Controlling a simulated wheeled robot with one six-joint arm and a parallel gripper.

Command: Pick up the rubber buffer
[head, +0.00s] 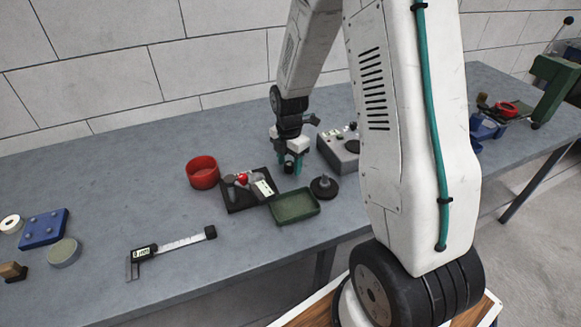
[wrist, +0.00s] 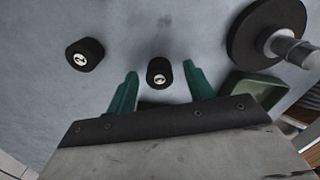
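Two small black cylinders, which look like rubber buffers, each with a pale marked centre on top, show in the wrist view. One black cylinder (wrist: 159,72) stands between the fingertips of my gripper (wrist: 161,70), with a gap on each side. The other black cylinder (wrist: 84,55) stands apart to the left. My gripper is open, its teal fingers pointing down at the bench. In the head view my gripper (head: 291,160) is low over the bench, with a dark cylinder (head: 288,168) at its fingers; the second cylinder cannot be made out there.
A black disc with a metal post (wrist: 262,38) and a green tray (wrist: 252,86) are close on the right. In the head view, a red bowl (head: 203,172), a black tray (head: 240,198) and a grey box (head: 340,153) surround my gripper. A caliper (head: 175,246) lies front left.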

